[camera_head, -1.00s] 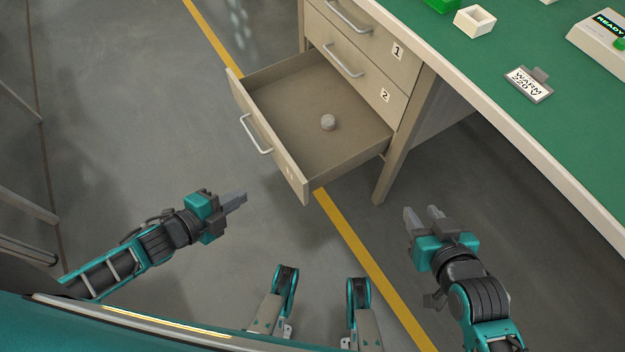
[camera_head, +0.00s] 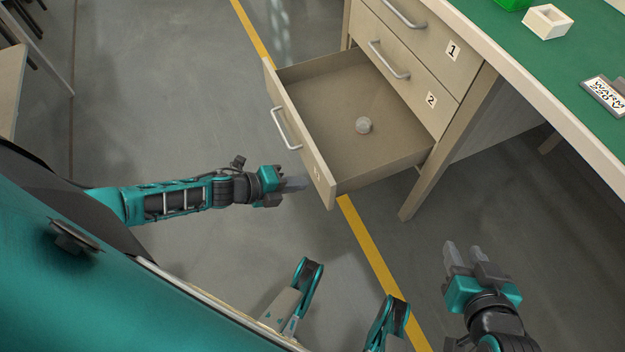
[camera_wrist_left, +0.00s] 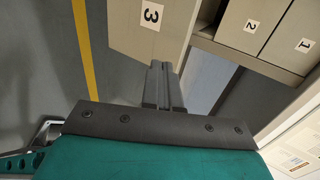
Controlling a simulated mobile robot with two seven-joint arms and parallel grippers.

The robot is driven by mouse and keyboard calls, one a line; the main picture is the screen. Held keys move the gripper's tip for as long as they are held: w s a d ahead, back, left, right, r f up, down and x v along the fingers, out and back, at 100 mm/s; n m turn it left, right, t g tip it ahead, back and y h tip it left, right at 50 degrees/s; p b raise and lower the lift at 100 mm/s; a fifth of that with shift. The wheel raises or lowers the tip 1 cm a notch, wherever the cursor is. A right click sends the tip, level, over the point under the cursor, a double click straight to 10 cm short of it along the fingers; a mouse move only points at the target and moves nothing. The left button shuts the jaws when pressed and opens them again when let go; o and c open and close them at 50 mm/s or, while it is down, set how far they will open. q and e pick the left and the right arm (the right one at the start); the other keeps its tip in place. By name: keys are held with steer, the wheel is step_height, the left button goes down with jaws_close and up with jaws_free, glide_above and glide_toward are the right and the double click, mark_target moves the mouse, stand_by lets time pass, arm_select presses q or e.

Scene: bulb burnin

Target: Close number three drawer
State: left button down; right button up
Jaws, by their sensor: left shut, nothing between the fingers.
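The number three drawer (camera_head: 312,168) is pulled far out below drawers 1 and 2 of the desk. My right gripper (camera_head: 465,254) is at the lower right, fingers apart and empty.
Drawer 1 (camera_head: 440,32) and drawer 2 (camera_head: 420,83) are shut. The desk's leg (camera_head: 440,165) stands right of the open drawer. The green desktop (camera_head: 560,85) holds a white box (camera_head: 548,22) and a sign (camera_head: 606,96). Floor left of the drawer is clear.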

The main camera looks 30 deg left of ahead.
mark_target(324, 177)
arm_select(q)
steer(key=shift+w+d, duration=1.35)
steer(key=shift+w, duration=0.25)
steer(key=shift+d, duration=0.1)
